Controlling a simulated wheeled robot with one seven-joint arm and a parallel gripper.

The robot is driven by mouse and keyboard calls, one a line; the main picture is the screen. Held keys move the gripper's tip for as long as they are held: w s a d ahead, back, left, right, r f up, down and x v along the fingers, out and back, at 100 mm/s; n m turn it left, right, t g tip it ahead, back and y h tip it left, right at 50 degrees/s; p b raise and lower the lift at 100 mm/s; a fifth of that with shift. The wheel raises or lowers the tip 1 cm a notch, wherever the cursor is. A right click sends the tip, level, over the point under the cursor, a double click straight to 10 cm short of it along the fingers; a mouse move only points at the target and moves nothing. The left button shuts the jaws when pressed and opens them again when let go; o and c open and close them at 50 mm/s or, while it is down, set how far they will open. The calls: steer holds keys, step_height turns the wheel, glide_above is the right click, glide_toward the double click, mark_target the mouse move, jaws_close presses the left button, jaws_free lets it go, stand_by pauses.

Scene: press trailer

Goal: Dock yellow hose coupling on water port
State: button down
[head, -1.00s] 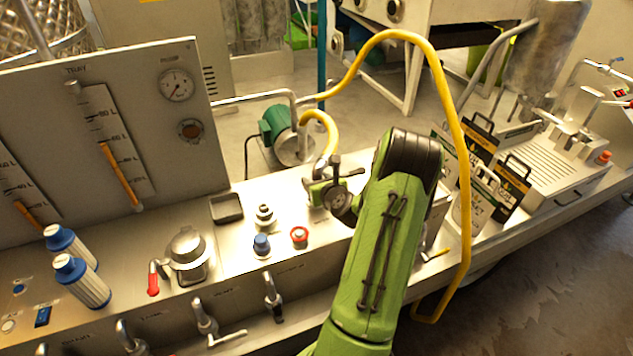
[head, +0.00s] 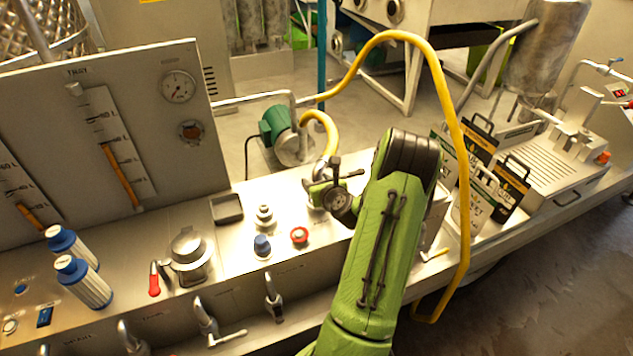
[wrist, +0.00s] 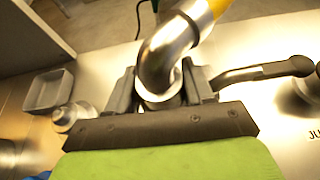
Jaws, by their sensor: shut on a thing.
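The yellow hose (head: 328,128) curves from beside the green pump down to a bent metal coupling (head: 322,168) over the bench. My gripper (head: 322,190) is shut on this coupling. In the wrist view the metal elbow (wrist: 165,60) sits between both fingers, and its lower end is hidden behind the gripper. Left of my gripper, three small fittings stand on the bench: a bare silver one (head: 265,215), a blue one (head: 262,246) and a red-ringed one (head: 299,236). I cannot read which is the water port. The coupling is apart from all three.
A shallow grey tray (head: 227,208) lies left of the fittings. A lever handle (wrist: 285,68) is close right of my gripper. A metal jug (head: 188,252) and blue-capped bottles (head: 82,282) stand farther left. Printed cartons (head: 480,170) stand to the right, behind another yellow hose run (head: 462,170).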

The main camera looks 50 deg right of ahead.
steer(key=shift+f+b, duration=0.5)
steer(key=shift+f, duration=0.05)
steer(key=c, duration=0.7)
jaws_free()
steer(key=shift+s, duration=0.1)
steer(key=b+v, duration=0.1)
steer(key=v, duration=1)
steer(key=shift+b, duration=0.4)
